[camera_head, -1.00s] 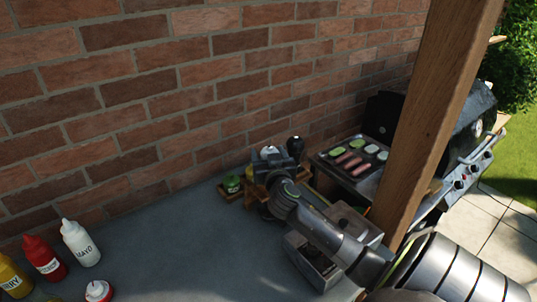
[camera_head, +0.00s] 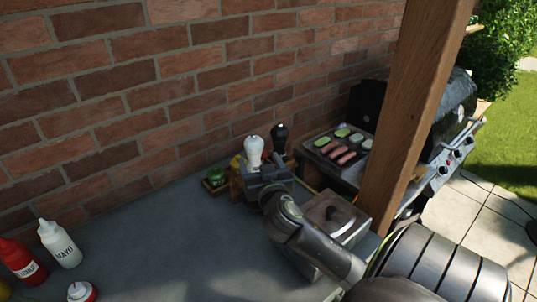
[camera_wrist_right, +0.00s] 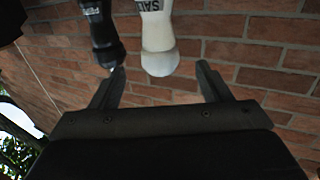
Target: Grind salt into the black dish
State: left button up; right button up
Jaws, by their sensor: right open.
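The white salt grinder (camera_head: 254,151) stands upright by the brick wall. In the right wrist view the salt grinder (camera_wrist_right: 157,38), with its SALT label, shows ahead between my fingers, not clasped. The black pepper grinder (camera_head: 280,137) stands just right of it; it also shows in the right wrist view (camera_wrist_right: 103,35). My right gripper (camera_head: 258,173) is open and empty, in front of the salt grinder and hiding its lower part. I cannot see the black dish. My left gripper is not in view.
A green-lidded jar (camera_head: 215,178) sits in a wooden holder left of the grinders. A lidded metal box (camera_head: 335,215) is beside my right arm. A wooden post (camera_head: 412,120) and a grill with food (camera_head: 345,145) are right. Sauce bottles (camera_head: 60,243) stand lower left. The middle tabletop is clear.

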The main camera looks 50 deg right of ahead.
jog(key=b+v, duration=0.1)
jog(key=v, duration=0.7)
jog(key=shift+b, duration=0.4)
